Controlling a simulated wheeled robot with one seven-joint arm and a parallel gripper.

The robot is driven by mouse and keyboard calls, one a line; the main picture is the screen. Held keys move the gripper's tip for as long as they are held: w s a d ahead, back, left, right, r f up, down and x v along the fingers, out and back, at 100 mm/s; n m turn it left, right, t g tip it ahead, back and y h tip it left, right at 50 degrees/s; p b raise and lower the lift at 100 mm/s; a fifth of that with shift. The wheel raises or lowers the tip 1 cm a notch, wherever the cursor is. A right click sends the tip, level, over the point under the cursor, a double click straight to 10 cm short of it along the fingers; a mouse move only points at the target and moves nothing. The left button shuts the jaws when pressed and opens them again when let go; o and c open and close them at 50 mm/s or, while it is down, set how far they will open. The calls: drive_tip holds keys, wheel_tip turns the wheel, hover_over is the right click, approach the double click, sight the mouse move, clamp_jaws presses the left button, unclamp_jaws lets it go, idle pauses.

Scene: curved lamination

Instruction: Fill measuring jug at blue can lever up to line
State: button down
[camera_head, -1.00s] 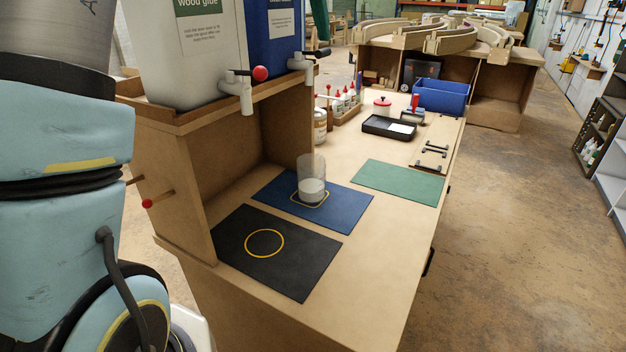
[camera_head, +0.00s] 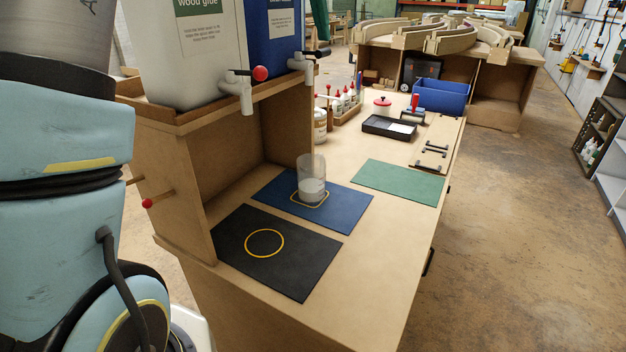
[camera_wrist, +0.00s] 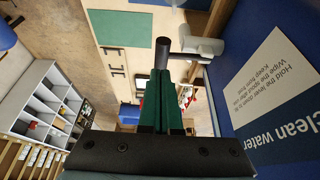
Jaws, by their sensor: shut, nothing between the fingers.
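The clear measuring jug (camera_head: 312,166) stands upright on the blue mat (camera_head: 345,203), below the blue can's tap. Pale contents fill its lower part; its fill line is too small to make out. The blue can (camera_head: 272,45) sits on the shelf with a grey tap (camera_head: 300,66) and a black lever (camera_head: 320,53). In the wrist view, my gripper (camera_wrist: 160,72) has its green fingers shut and empty, at the dark lever end (camera_wrist: 162,48); whether they touch cannot be told. In the head view, the fingers (camera_head: 320,22) show just above the lever. No stream is visible.
A white wood glue can (camera_head: 190,60) with a red-knobbed lever (camera_head: 260,73) stands left of the blue can. A black mat (camera_head: 290,270) with a yellow ring lies in front, and a green mat (camera_head: 400,183) behind. Bottles and a black tray (camera_head: 390,128) are farther back.

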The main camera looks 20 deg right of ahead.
drive_tip(key=shift+f, duration=0.2)
drive_tip(key=shift+f+b, duration=1.3)
drive_tip(key=shift+f, duration=0.45)
drive_tip(key=shift+r, duration=0.1)
idle(4.9)
wheel_tip(320, 180, up, 5)
drive_tip(key=p, duration=0.4)
drive_tip(key=shift+r+p, duration=0.15)
drive_tip(key=shift+p, duration=0.25)
drive_tip(key=shift+f, duration=0.2)
